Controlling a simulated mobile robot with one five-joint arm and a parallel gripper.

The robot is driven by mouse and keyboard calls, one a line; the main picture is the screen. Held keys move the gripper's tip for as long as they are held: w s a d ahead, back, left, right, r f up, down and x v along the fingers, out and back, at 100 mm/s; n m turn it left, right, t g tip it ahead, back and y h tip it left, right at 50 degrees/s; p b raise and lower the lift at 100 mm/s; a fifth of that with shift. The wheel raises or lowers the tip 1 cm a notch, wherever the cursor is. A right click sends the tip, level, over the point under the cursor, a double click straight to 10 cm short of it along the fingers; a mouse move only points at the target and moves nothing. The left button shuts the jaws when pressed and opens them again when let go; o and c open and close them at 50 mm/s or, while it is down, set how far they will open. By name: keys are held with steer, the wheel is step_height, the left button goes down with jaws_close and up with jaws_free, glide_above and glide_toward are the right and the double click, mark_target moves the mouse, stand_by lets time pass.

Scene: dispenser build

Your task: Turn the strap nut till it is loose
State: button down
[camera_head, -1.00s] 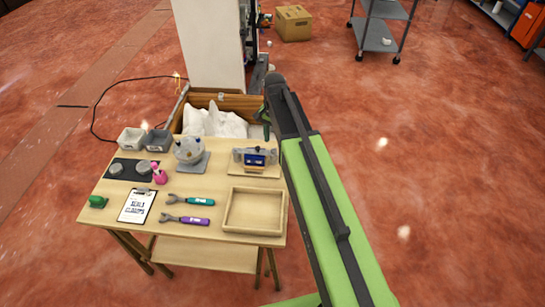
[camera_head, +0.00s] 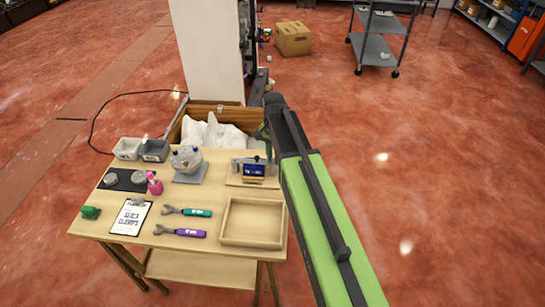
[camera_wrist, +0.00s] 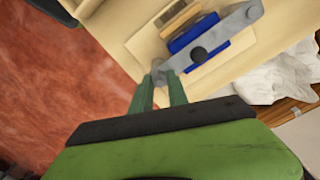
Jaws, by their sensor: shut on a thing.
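The strap fixture (camera_head: 253,171) sits at the back right of the wooden table. In the wrist view a grey metal strap (camera_wrist: 229,28) lies across a blue block (camera_wrist: 190,36), with a dark round knob (camera_wrist: 198,53) near its middle. My gripper (camera_wrist: 160,82) has its green fingers shut at the near end of the strap, on a small grey strap nut (camera_wrist: 158,64). The fingers partly cover the nut, so how loose it is cannot be seen. In the head view my arm hides most of my gripper.
An empty wooden tray (camera_head: 253,243), a teal wrench (camera_head: 188,212), a purple wrench (camera_head: 181,231) and a clipboard (camera_head: 131,217) lie on the table. A grey stand (camera_head: 187,164) is left of the fixture. A crate with white bags (camera_head: 213,133) stands behind.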

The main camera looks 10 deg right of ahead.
stand_by(0.3)
steer(key=n, duration=0.6)
steer(key=shift+n, duration=0.4)
steer(key=n, duration=1)
steer(key=shift+n, duration=2.6)
steer(key=c, duration=1.3)
jaws_free()
